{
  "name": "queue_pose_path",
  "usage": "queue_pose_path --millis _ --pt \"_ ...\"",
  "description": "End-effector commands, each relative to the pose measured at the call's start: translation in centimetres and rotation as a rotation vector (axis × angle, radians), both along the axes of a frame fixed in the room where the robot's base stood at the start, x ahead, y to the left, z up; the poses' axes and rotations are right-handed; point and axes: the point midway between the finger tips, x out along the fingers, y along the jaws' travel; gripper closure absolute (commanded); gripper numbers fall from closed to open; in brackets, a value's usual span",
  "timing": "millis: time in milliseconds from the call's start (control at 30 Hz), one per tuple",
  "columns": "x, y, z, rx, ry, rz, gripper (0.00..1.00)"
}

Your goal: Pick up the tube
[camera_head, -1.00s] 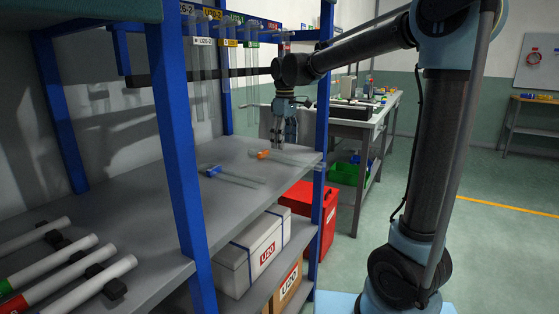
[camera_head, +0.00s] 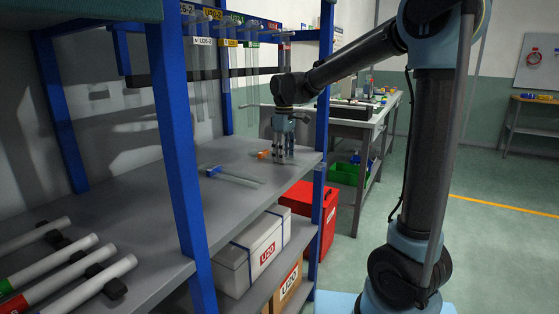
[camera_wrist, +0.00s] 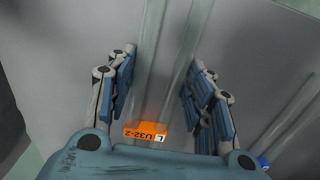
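A clear tube with an orange label (camera_head: 263,154) lies on the grey shelf (camera_head: 135,180). In the wrist view its label (camera_wrist: 146,132) reads U32-2, and its clear body (camera_wrist: 148,60) runs away between the fingers. My gripper (camera_head: 284,160) points down over this tube, just above or at shelf height. Its fingers (camera_wrist: 160,95) are open, one on each side of the tube, with a gap visible between them and the glass. In the head view the gripper hides part of the tube's body.
A second clear tube with a blue label (camera_head: 212,171) lies nearby on the shelf; its blue end shows in the wrist view (camera_wrist: 262,161). Several tubes hang from the rack (camera_head: 225,45) behind. A blue post (camera_head: 325,100) stands close on the right. White rods (camera_head: 85,280) lie front left.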

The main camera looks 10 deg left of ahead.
Motion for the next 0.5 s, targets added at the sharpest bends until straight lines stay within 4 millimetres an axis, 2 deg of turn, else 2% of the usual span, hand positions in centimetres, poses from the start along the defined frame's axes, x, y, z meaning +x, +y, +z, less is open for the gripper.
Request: queue_pose_path --millis 367,500 --pt "0.0 0.0 0.2 0.000 0.000 0.000 0.78" --pt "0.0 0.0 1.3 0.000 0.000 0.000 0.78"
